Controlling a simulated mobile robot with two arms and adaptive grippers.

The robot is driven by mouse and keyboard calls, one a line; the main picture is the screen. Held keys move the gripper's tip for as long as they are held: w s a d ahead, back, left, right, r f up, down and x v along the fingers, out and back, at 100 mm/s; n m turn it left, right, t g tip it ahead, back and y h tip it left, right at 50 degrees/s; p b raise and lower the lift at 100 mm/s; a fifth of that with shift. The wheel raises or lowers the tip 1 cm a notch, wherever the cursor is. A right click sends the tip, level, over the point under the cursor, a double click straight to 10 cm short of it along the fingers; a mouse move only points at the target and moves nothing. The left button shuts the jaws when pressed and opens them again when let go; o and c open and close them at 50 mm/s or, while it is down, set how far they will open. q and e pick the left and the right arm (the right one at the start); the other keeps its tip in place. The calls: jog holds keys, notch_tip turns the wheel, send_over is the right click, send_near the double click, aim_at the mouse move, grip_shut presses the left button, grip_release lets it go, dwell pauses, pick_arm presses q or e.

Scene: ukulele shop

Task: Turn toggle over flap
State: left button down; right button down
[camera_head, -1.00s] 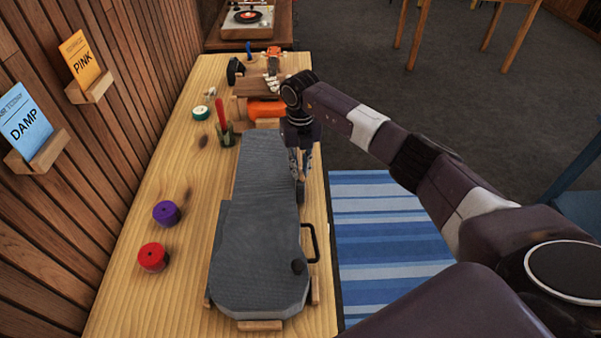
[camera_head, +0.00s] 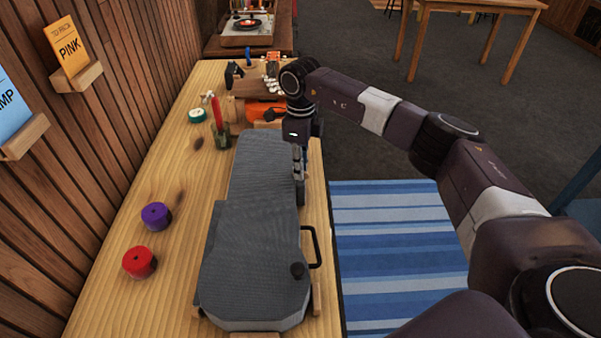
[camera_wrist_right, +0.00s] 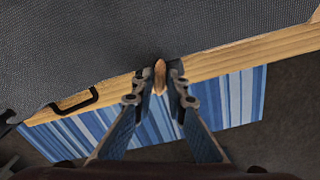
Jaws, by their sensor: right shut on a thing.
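A grey fabric-covered ukulele case (camera_head: 250,235) lies closed on the wooden bench. My right gripper (camera_head: 299,180) points down at the case's right edge, near its waist. In the right wrist view my right gripper (camera_wrist_right: 160,88) is shut on a small brown wooden toggle (camera_wrist_right: 160,74), pinched between the fingertips at the case edge. The flap cannot be made out clearly; the fingers and toggle cover that spot. My left gripper is not in view.
A purple spool (camera_head: 155,215) and a red spool (camera_head: 139,262) stand left of the case. A blue striped rug (camera_head: 395,245) lies on the floor to the right.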

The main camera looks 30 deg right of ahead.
jog(key=shift+n+b, duration=0.8)
jog(key=shift+n, duration=1.1)
jog(key=shift+r, duration=0.1)
jog(key=c, duration=1.9)
grip_release()
jog(key=shift+c, duration=0.2)
notch_tip(320, 180, up, 12)
